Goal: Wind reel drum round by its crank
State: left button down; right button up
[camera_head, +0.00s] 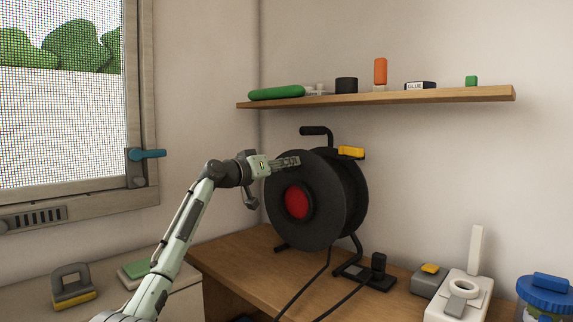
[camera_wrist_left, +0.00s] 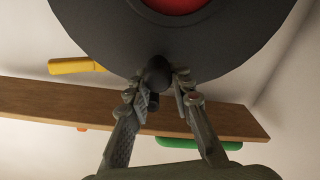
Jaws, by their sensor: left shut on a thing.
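The cable reel's black drum (camera_head: 325,205) with a red hub (camera_head: 297,203) stands upright in a dark frame on the wooden worktop. My left gripper (camera_head: 294,161) reaches in from the left to the upper part of the drum's near face. In the left wrist view, my left gripper's two fingers (camera_wrist_left: 161,84) are shut on the dark crank knob (camera_wrist_left: 157,72), which stands out near the drum's rim. In the head view the knob is hidden by the fingers. The reel's frame has a black top handle (camera_head: 314,131). A yellow piece (camera_head: 351,152) sits at the drum's upper right. My right gripper is out of view.
A wooden shelf (camera_head: 450,96) with several small items runs above the reel. The worktop (camera_head: 230,252) carries a dark plug-like item (camera_head: 378,265) and cables in front of the reel. A window with a blue handle (camera_head: 150,154) is at left. Grey devices and a blue-lidded container (camera_head: 545,285) stand at right.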

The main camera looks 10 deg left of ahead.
pick_arm(q)
jog(key=shift+a+f, duration=0.1)
jog(key=shift+f, duration=0.65)
jog(key=c, duration=1.4)
grip_release()
jog(key=shift+w+f, duration=0.1)
jog(key=shift+w, duration=0.05)
jog(key=shift+o, duration=0.4)
jog(key=shift+r, duration=0.35)
jog(key=v, duration=1.2)
jog(key=shift+r, duration=0.15)
jog(key=shift+a, duration=0.1)
